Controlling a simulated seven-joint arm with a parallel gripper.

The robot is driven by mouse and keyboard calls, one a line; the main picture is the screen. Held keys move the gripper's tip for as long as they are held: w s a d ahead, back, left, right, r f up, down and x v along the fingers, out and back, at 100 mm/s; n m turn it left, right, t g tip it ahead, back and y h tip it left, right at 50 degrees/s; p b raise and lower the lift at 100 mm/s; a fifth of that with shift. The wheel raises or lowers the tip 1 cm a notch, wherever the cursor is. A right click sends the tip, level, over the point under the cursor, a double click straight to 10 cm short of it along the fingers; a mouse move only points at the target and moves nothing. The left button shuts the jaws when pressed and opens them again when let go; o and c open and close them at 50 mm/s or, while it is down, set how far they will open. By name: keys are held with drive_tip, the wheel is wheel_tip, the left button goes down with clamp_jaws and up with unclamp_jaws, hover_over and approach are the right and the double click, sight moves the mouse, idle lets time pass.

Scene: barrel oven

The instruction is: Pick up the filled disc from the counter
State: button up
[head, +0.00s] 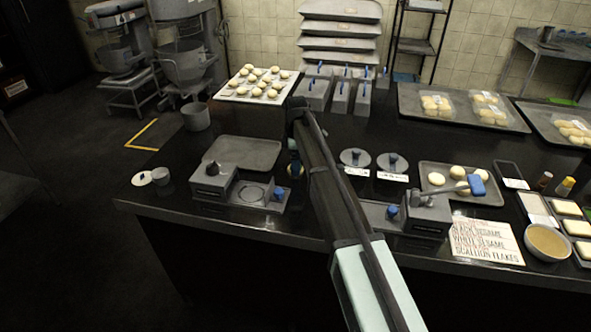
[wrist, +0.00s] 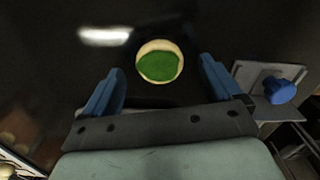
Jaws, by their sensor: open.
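The filled disc (wrist: 158,66) is a round cream dough piece with green filling on top. It lies on the dark counter near the middle of the wrist view. My gripper (wrist: 161,75) has its two blue fingers wide apart, one on each side of the disc in the picture, with nothing between them held. The height of the fingers above the counter is hard to judge. In the head view my gripper (head: 294,146) points down at the counter, and the disc (head: 296,170) is a small pale patch beneath it, mostly hidden.
A grey press with a blue knob (head: 280,192) stands close to the left, and another grey device (head: 422,214) stands to the right. An empty grey tray (head: 243,152) lies behind the left press.

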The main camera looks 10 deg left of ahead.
drive_tip(key=shift+f, duration=0.95)
drive_tip(key=shift+c, duration=0.3)
drive_tip(key=c, duration=1.1)
